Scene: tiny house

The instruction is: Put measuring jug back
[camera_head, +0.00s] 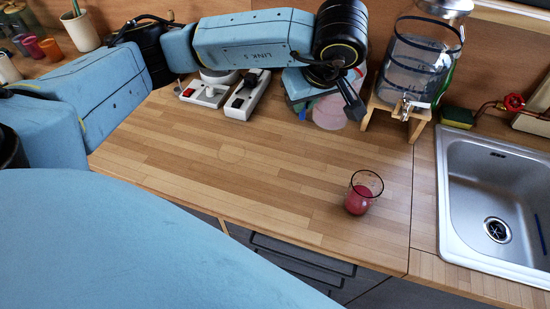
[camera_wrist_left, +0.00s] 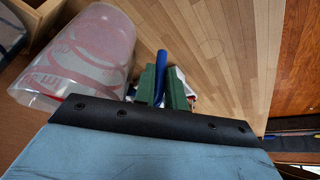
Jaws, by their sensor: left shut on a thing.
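The measuring jug (camera_wrist_left: 88,52), translucent with red markings, fills the upper left of the left wrist view, tilted in that picture. In the head view a pinkish translucent body (camera_head: 330,113), which looks like the same jug, shows under my left gripper (camera_head: 350,98), at the back of the counter. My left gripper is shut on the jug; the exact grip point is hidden. In the left wrist view green finger-like pieces and a blue bar stand beside the jug. I cannot tell whether the jug touches the counter. My right gripper is not seen.
A clear dispenser (camera_head: 417,65) on a wooden stand is right of my gripper, before the sink (camera_head: 470,190). White power strips (camera_head: 240,100) lie left. The middle counter (camera_head: 240,160) is clear.

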